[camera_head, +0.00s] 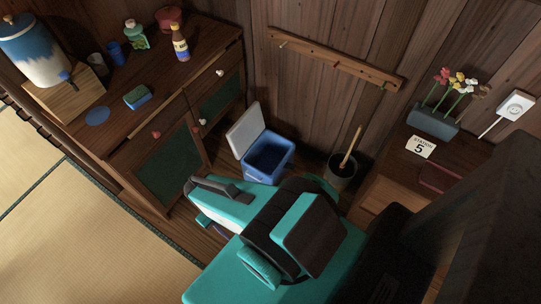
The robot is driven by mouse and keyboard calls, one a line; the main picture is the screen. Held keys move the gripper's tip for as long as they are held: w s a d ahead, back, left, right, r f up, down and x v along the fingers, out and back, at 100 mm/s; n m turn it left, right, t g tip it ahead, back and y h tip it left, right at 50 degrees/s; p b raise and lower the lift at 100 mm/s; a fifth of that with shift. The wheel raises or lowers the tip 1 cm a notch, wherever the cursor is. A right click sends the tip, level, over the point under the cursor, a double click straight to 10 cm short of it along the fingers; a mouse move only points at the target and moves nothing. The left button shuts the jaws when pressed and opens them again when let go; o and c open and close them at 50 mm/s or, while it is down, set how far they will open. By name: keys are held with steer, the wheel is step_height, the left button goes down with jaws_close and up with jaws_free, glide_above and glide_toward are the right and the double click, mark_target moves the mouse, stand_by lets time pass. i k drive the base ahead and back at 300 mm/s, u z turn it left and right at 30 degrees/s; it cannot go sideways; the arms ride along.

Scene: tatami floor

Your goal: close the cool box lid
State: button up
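The cool box (268,160) is blue with a pale rim and stands on the wooden floor between the cabinet and a bucket. Its pale grey-white lid (246,130) is open and stands up tilted at the box's left side. The inside of the box looks empty, though part of it is in shadow. My teal and black arm reaches in from the bottom of the picture, in front of the box. My gripper (203,217) appears partly, low and left of the box, mostly hidden behind my arm. I cannot see its fingers clearly.
A dark wooden cabinet (205,80) with bottles, cups and a sponge on top stands left of the box. A grey bucket (342,172) with a wooden stick is to the right. A low chest (440,155) with a planter is farther right. Tatami (90,245) lies open at left.

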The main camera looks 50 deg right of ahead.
mark_target(248, 128)
steer(key=z, duration=4.75)
steer(key=i, duration=0.1)
steer(key=u, duration=3.25)
steer(key=k, duration=0.95)
steer(key=u, duration=0.15)
steer(key=i, duration=0.95)
